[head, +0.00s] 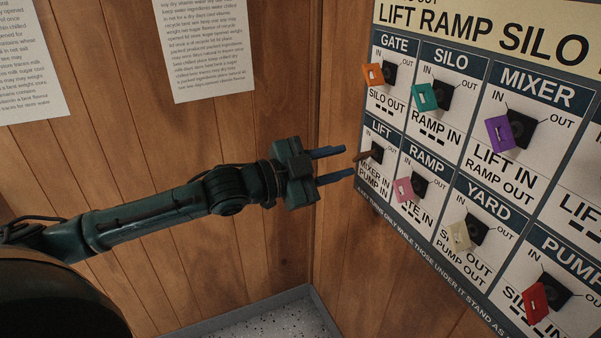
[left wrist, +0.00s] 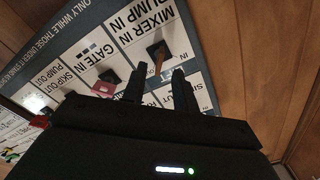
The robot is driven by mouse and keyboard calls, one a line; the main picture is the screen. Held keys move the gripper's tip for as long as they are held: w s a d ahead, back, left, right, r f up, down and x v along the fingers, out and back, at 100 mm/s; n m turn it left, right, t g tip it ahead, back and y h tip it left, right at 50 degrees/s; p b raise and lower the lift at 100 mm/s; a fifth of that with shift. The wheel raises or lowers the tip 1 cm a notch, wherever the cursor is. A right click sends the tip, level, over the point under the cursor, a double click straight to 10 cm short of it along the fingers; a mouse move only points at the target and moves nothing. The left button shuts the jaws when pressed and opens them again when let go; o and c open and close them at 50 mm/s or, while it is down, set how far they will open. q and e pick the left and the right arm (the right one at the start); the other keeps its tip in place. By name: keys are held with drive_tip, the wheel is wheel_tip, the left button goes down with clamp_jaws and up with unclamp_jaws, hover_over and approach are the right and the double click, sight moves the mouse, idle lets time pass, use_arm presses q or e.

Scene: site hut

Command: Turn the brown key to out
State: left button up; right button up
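The brown key (head: 362,156) sits in a black lock under the LIFT label, at the left edge of the panel (head: 478,125). Its handle sticks out towards my left gripper and is seen nearly edge-on; I cannot tell its exact angle. My left gripper (head: 349,160) is open and empty, just left of the key, with one finger above the handle's level and one below. In the left wrist view the brown key (left wrist: 159,62) appears beyond and between the two fingertips (left wrist: 157,73), with no contact visible. My right gripper is not in view.
Close by are a pink key (head: 403,190) under RAMP, an orange key (head: 373,75) under GATE and a teal key (head: 424,97) under SILO. Purple, cream and red keys sit farther right. A wooden wall stands behind, with printed sheets on it.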

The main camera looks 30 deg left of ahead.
use_arm(q)
drive_tip(key=b+v, duration=0.1)
drive_tip(key=v, duration=0.7)
drive_tip(key=shift+s+a+b, duration=0.15)
drive_tip(key=shift+s+b, duration=0.1)
drive_tip(key=shift+b, duration=0.15)
idle(0.3)
